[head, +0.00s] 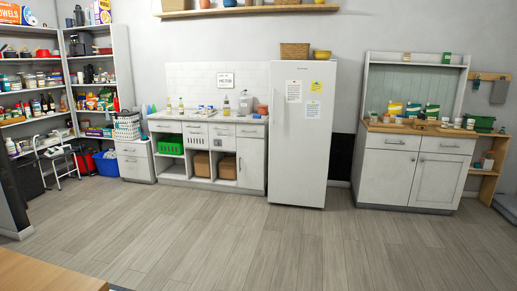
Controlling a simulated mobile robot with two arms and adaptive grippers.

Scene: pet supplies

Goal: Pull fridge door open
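The white fridge (302,155) stands upright against the back wall, right of the middle in the head view. Its door looks shut. Notes are fixed to the front: a sheet (293,91), a yellow note (316,87) and another paper (313,109). A thin vertical handle (273,103) seems to run along the door's left edge. A wicker basket (294,51) and a yellow pot (322,55) sit on top. Neither of my grippers is in view, and the fridge is well away across the room.
Bare wood floor (260,240) lies open before the fridge. A low counter (249,158) adjoins it on the left; a white cabinet (413,172) stands to the right. Stocked shelves (68,76) and a step stool (55,162) are at left. A wooden tabletop (45,274) fills the lower-left corner.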

